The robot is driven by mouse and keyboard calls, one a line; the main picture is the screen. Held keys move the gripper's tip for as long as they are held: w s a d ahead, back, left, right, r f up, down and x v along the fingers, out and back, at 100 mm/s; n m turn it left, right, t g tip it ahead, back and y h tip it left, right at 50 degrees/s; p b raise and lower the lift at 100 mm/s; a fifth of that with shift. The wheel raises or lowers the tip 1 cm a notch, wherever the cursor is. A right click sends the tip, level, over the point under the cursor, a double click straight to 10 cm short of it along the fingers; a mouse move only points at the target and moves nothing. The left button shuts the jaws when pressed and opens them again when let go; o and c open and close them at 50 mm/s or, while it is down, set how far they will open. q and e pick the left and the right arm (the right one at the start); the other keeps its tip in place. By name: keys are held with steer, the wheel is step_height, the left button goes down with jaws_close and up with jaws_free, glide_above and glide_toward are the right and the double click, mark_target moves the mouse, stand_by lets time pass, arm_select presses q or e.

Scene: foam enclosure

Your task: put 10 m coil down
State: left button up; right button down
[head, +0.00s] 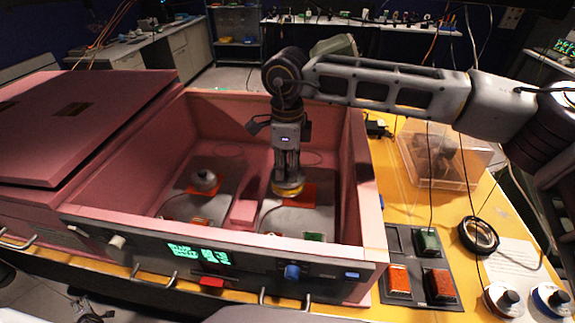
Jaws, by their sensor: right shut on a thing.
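My right gripper (287,178) reaches down into the open pink foam enclosure (225,103) and is shut on a round, yellow-rimmed piece (288,190). I take this piece for the 10 m coil, but no label is readable. It is low over the right grey plate (300,222), by a red pad (309,194). I cannot tell whether it touches the surface. The gripper hides its top. My left gripper is not in view.
A grey round piece (204,181) sits on the left plate. A pink block (243,212) lies between the plates. The enclosure's front panel (225,258) and walls surround the gripper. Right of it are a dark tray (414,243) with coloured blocks, a black ring (478,235) and a clear box (445,160).

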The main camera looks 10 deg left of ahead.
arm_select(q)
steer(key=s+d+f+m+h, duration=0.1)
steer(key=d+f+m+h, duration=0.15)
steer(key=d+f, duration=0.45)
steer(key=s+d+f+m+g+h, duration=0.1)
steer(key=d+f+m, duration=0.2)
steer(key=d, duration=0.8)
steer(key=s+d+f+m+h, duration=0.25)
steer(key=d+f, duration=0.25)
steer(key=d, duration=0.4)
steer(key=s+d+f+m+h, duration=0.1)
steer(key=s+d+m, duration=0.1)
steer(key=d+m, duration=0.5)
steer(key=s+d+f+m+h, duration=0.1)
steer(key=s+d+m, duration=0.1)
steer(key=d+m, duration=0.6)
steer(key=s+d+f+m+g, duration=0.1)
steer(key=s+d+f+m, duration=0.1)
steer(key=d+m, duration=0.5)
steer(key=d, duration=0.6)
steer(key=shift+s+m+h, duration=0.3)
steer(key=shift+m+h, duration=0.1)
